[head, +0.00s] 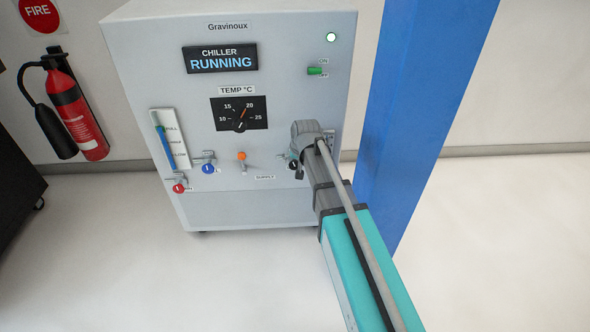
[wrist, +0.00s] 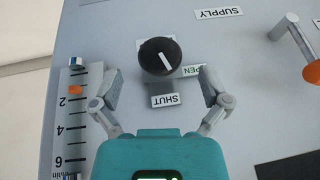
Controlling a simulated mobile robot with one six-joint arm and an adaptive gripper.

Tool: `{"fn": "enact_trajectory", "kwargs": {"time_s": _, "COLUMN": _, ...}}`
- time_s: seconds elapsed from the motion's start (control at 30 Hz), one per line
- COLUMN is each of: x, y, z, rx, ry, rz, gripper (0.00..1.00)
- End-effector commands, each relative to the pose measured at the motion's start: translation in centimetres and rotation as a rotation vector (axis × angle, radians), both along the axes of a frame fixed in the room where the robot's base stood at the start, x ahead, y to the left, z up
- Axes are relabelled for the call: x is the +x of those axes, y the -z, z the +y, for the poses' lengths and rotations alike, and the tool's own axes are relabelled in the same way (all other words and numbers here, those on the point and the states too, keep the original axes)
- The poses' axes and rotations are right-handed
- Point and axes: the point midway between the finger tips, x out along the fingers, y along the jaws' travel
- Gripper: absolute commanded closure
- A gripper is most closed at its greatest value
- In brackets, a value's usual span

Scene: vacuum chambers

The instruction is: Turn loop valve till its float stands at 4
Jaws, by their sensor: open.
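A round black knob (wrist: 160,57) with a white pointer line is on the chiller's front panel, in the upper middle of the wrist view. An "OPEN" label, partly covered, and a "SHUT" label (wrist: 165,100) are beside it. A flow tube with a scale (wrist: 72,125) stands at the left; its orange float (wrist: 75,90) is close to the 2 mark, on the side away from 4. My gripper (wrist: 160,88) is open and empty, its fingers spread on either side just short of the knob. In the head view my gripper (head: 303,150) hides most of the knob and tube.
The chiller (head: 130,60) reads "RUNNING". A supply lever with an orange end (head: 241,156) is left of my gripper; it also shows in the wrist view (wrist: 312,70). Blue and red knobs are farther left. A blue post (head: 420,90) stands close to the right of my arm.

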Motion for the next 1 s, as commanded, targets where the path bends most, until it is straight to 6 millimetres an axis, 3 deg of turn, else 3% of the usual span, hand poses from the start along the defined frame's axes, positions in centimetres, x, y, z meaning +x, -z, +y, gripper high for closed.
{"fn": "enact_trajectory", "kwargs": {"time_s": 0.33, "x": 1.0, "y": 2.5, "z": 0.3, "rx": 0.000, "ry": 0.000, "rz": 0.000, "gripper": 0.04}}
{"fn": "enact_trajectory", "kwargs": {"time_s": 0.87, "x": 1.2, "y": 2.8, "z": 0.4, "rx": 0.000, "ry": 0.000, "rz": 0.000, "gripper": 0.04}}
{"fn": "enact_trajectory", "kwargs": {"time_s": 1.0, "x": 1.2, "y": 2.8, "z": 0.4, "rx": 0.000, "ry": 0.000, "rz": 0.000, "gripper": 0.30}}
